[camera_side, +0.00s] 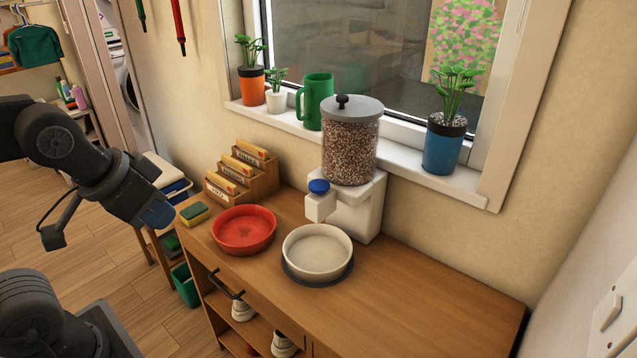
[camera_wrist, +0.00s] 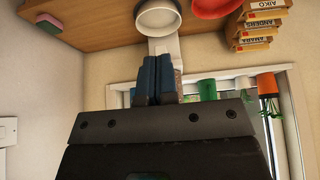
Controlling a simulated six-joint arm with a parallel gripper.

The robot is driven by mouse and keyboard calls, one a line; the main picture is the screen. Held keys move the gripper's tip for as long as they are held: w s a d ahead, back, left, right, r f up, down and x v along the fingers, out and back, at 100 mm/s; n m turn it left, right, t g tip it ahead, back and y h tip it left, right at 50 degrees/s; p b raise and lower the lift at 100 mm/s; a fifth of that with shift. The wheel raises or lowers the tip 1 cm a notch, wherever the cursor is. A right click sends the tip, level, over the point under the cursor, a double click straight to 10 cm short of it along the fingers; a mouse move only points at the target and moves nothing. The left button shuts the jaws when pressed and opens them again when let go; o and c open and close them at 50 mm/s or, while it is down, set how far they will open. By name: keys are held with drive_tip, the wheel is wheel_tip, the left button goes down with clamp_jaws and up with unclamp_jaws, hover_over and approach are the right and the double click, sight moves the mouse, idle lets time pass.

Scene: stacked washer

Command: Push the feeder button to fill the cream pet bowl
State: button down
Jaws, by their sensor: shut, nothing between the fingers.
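The feeder (camera_side: 352,140) stands at the back of the wooden counter, a clear jar of brown kibble on a white base. Its round blue button (camera_side: 318,187) sits on top of the white spout. The cream pet bowl (camera_side: 317,250) stands on a dark round mat below the spout and looks empty. My gripper (camera_side: 158,214) is shut and empty, left of the counter and well apart from the feeder. In the wrist view, which looks upside down, my blue fingers (camera_wrist: 156,62) overlap the feeder's white body (camera_wrist: 163,43), and the cream bowl (camera_wrist: 158,17) shows above. The button is hidden there.
A red bowl (camera_side: 243,230) sits left of the cream bowl. A sponge (camera_side: 194,213) and a wooden rack of labelled packets (camera_side: 241,173) are farther left. Potted plants and a green mug (camera_side: 316,100) line the windowsill.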

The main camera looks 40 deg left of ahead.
idle(0.4)
wheel_tip(320, 180, up, 3)
drive_tip(key=n+t+y, duration=0.2)
drive_tip(key=n+t, duration=0.1)
drive_tip(key=n, duration=0.8)
hover_over(316, 183)
drive_tip(key=shift+r, duration=0.1)
drive_tip(key=shift+f, duration=4.45)
drive_tip(key=shift+f, duration=0.4)
